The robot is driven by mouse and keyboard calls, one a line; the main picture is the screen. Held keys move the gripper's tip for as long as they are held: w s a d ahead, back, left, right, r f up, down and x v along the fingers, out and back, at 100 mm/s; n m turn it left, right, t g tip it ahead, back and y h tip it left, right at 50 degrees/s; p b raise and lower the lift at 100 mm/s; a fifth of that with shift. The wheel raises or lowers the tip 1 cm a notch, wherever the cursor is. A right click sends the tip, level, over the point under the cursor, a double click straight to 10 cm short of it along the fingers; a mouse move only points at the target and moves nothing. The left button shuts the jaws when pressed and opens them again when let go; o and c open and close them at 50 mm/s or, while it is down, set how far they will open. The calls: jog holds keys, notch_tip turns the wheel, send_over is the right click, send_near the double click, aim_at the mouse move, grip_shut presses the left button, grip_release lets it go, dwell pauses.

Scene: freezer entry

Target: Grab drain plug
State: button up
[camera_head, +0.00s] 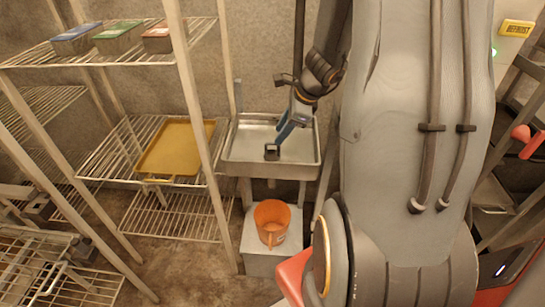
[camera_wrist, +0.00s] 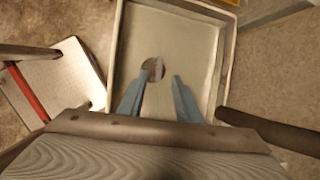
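A shallow metal sink (camera_head: 243,150) stands in the middle of the head view, and its basin also fills the middle of the wrist view (camera_wrist: 190,35). A small dark piece that looks like the drain plug (camera_head: 271,152) is on the basin floor. In the wrist view it appears as a round brownish disc (camera_wrist: 153,69). My gripper (camera_head: 284,133) reaches down into the sink, close to the plug. Its two blue fingers (camera_wrist: 156,88) are apart, with the plug just beyond the tips, nearer the left one. Nothing shows between the fingers.
The sink's raised rim surrounds my gripper. An orange bucket (camera_head: 271,222) stands on a white box below the sink. Left is a wire rack with a yellow tray (camera_head: 175,147) and several lidded containers (camera_head: 118,36) above. A rack post rises close to the sink's left side.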

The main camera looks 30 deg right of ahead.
jog(key=x, duration=0.4)
jog(key=shift+a+f, duration=0.1)
jog(key=shift+a, duration=0.1)
grip_shut()
